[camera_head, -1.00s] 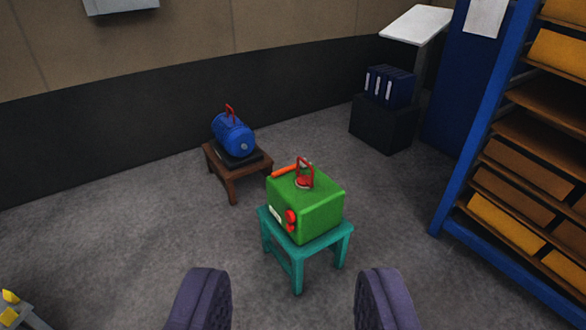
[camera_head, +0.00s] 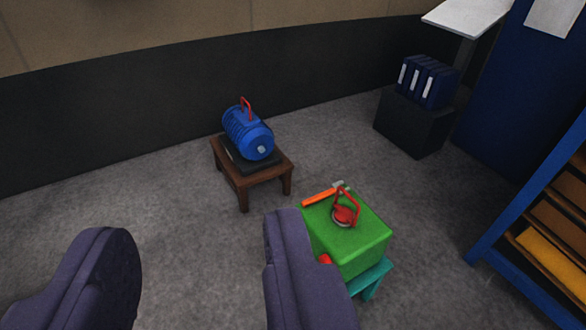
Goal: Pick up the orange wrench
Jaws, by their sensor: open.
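The orange wrench (camera_head: 320,195) lies on top of a green box (camera_head: 365,237), along its far left edge, with a grey metal head at its right end. A red handle (camera_head: 346,208) on a round base stands on the box top beside the wrench's head. The box sits on a teal stool (camera_head: 372,277). My gripper (camera_head: 192,245) is open and empty, its two purple fingers at the lower left and lower middle. The right finger covers the left side of the box and part of the stool. The wrench lies up and right of that finger.
A blue ribbed motor (camera_head: 247,133) with a red loop stands on a brown wooden stool (camera_head: 262,182) behind. Blue binders (camera_head: 427,83) stand on a black box (camera_head: 412,123) at the back right. A blue shelf rack (camera_head: 535,195) is at right. Grey floor lies open at left.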

